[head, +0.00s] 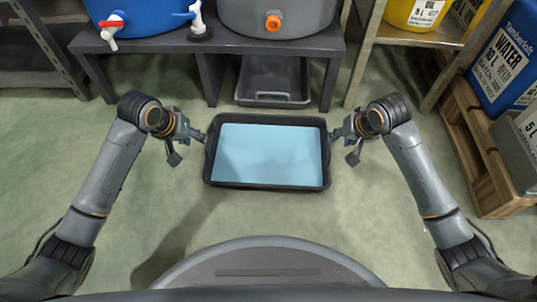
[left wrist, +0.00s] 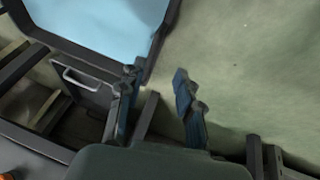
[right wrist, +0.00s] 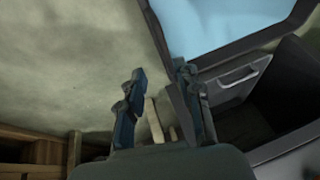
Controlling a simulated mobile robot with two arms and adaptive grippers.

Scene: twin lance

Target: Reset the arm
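A black tray (head: 266,187) holding light blue liquid (head: 268,153) is level in the middle of the head view, between my two grippers. Its rim also shows in the left wrist view (left wrist: 164,35) and the right wrist view (right wrist: 232,55). My left gripper (head: 202,136) is at the tray's left end, its fingers apart (left wrist: 158,78). My right gripper (head: 334,135) is at the right end, its fingers also apart (right wrist: 159,75). In each wrist view one finger overlaps the tray's edge; I cannot tell whether it touches. Whether the tray rests on the floor is unclear.
A dark bench (head: 205,43) stands behind, carrying a blue barrel (head: 150,14) and a grey barrel (head: 275,15) with taps. An empty dark tray (head: 272,82) lies under it. A wooden pallet (head: 478,150) and containers stand at right. Green floor (head: 270,215) is clear in front.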

